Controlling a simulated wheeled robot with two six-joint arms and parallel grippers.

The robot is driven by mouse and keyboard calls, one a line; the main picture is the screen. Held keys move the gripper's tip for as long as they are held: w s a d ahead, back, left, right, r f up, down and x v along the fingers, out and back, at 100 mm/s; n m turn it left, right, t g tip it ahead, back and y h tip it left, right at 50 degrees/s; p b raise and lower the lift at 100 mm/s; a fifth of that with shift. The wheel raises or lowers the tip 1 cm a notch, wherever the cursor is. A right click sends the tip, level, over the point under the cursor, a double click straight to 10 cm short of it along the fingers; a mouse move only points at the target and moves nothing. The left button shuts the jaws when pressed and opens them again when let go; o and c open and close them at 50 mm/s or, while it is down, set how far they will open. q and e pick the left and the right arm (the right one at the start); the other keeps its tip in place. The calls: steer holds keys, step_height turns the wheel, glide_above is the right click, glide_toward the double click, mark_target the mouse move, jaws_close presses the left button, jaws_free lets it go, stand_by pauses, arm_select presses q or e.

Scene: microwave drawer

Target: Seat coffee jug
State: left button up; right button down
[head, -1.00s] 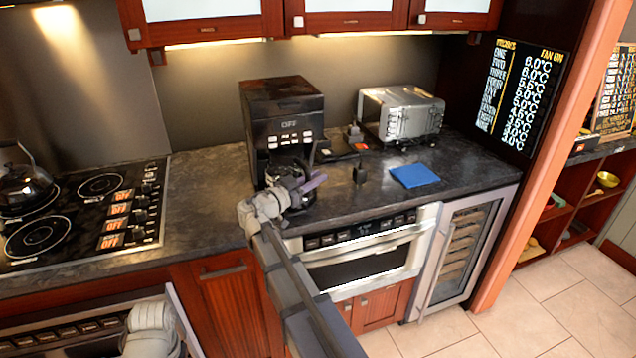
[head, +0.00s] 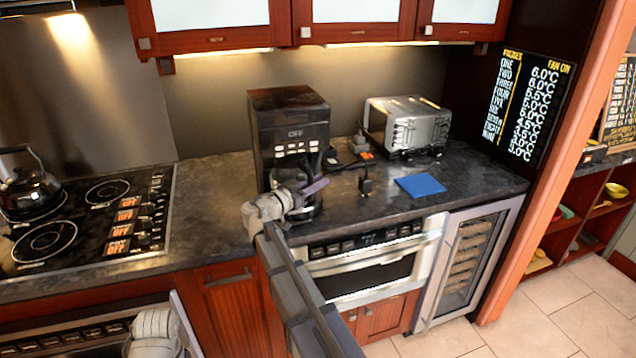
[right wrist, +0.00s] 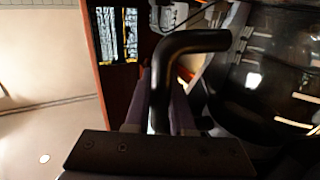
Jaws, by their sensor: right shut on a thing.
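The coffee jug (head: 287,177) is low at the front of the coffee maker, partly hidden behind my right gripper. In the right wrist view the dark glass jug (right wrist: 275,75) fills the right side, with its black bent handle (right wrist: 195,42) between my fingers. My right gripper (head: 312,188) is shut on this handle; its fingers also show in the right wrist view (right wrist: 178,105). I cannot tell whether the jug's base touches the plate. Part of my left arm shows at the lower left, but its gripper does not.
A silver toaster oven (head: 407,125) stands to the right, with a blue cloth (head: 420,185) in front of it. A cooktop (head: 90,215) with a kettle (head: 28,190) is at the left. A built-in oven (head: 370,262) sits below the counter edge. Cabinets (head: 350,20) hang above.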

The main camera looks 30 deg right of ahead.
steer(key=shift+f+b, duration=0.7)
steer(key=shift+b, duration=0.05)
stand_by(1.1)
steer(key=c, duration=0.7)
jaws_free()
steer(key=v, duration=0.7)
steer(key=shift+s+a, duration=0.1)
steer(key=shift+a, duration=0.3)
